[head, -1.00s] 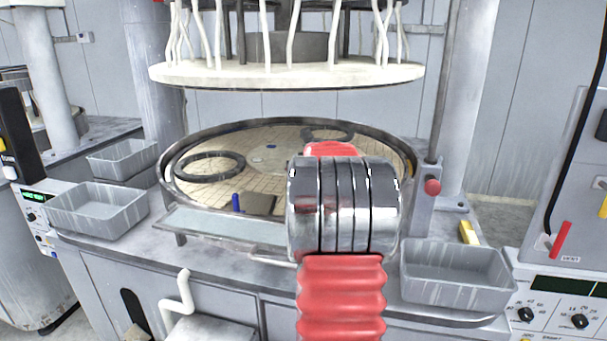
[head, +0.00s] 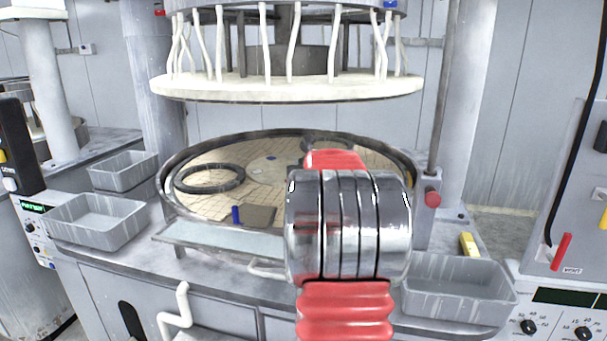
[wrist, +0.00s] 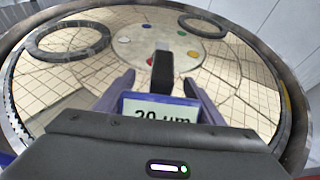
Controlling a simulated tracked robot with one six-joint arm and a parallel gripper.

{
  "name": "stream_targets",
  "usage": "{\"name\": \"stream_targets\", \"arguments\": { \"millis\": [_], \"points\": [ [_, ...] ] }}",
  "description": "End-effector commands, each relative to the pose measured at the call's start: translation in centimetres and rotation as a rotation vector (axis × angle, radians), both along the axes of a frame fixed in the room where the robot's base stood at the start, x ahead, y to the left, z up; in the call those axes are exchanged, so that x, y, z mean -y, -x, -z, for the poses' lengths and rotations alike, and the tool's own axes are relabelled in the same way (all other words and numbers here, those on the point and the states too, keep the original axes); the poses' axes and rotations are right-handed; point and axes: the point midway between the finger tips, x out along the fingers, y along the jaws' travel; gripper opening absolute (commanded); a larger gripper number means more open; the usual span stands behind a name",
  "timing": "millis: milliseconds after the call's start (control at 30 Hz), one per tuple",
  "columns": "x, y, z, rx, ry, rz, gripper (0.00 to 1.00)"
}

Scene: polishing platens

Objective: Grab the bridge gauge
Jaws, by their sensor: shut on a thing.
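The bridge gauge (wrist: 158,108) shows in the wrist view as a blue-edged body with a pale display reading 20 µm. A black upright part (wrist: 162,71) stands just beyond it, seemingly part of the gauge. My gripper (wrist: 160,90) has a dark purple finger on each side of the gauge and is shut on it. The gauge is over the tiled platen (wrist: 228,112); I cannot tell whether it touches the surface.
Two dark rings (head: 209,178) (wrist: 204,25) lie on the platen. The pale upper plate (head: 285,87) hangs above. Grey bins (head: 95,221) (head: 458,288) stand either side.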

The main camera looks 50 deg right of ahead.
Motion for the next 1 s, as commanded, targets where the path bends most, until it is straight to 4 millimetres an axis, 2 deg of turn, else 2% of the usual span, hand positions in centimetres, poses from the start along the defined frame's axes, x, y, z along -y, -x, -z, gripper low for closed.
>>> {"name": "stream_targets", "arguments": {
  "millis": [167,800,1000],
  "points": [
    [-1.0,1.2,-0.2,0.002,0.002,0.001,0.16],
    [-8.1,9.0,-0.2,0.002,0.004,0.003,0.16],
    [-9.9,10.9,-0.2,0.002,0.004,0.001,0.16]
  ]
}}
